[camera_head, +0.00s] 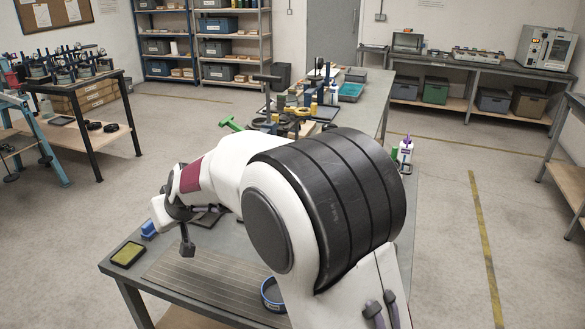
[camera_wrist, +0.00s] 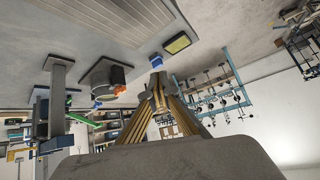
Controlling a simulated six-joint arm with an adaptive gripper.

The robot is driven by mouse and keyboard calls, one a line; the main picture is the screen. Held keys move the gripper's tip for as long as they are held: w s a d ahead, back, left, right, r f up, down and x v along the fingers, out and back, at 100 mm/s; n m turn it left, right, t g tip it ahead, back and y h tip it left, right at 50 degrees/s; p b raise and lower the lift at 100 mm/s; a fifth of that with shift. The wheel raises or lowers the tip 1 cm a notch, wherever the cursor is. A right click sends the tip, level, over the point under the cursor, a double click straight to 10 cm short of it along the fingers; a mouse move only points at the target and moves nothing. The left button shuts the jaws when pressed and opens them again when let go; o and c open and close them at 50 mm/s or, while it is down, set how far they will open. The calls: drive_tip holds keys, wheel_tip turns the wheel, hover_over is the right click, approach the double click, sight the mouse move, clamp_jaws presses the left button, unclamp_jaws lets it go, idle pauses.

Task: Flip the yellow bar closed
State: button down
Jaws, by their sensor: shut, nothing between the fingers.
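My gripper (camera_wrist: 158,78) shows in the wrist view as two tan-striped fingers that meet at their tips. It is shut and empty. In the head view my arm covers much of the workbench (camera_head: 215,285) and the gripper is hard to make out. I cannot pick out the yellow bar for certain. Small yellow parts (camera_head: 313,108) show among dark fixtures at the bench's far end. In the wrist view a grey post fixture (camera_wrist: 59,88) stands left of the fingers, with a green piece (camera_wrist: 80,119) beyond it. No contact with the gripper is visible.
A yellow-green pad (camera_head: 128,254) and a blue block (camera_head: 149,229) lie at the bench's near left. A blue-rimmed round item (camera_head: 272,294) sits near the front edge. A white and purple bottle (camera_head: 406,149) stands right of my arm. The slatted near surface is mostly clear.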

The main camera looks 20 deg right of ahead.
drive_tip(key=w+d+t+h, duration=0.3)
drive_tip(key=w+t+h, duration=0.1)
drive_tip(key=w, duration=0.8)
drive_tip(key=w+d+t+h, duration=0.2)
drive_tip(key=w+t+h, duration=0.2)
drive_tip(key=w, duration=0.9)
drive_tip(key=s+d+m+g+h, duration=0.2)
drive_tip(key=s+d+g+h, duration=0.35)
drive_tip(key=d+h, duration=0.5)
drive_tip(key=s+d+r+g+h, duration=0.2)
drive_tip(key=s+g, duration=0.3)
drive_tip(key=s, duration=0.2)
drive_tip(key=s+d+r+g+h, duration=0.2)
drive_tip(key=s+g, duration=0.3)
drive_tip(key=s, duration=0.3)
drive_tip(key=shift+d+r+g, duration=0.35)
drive_tip(key=shift+d, duration=0.25)
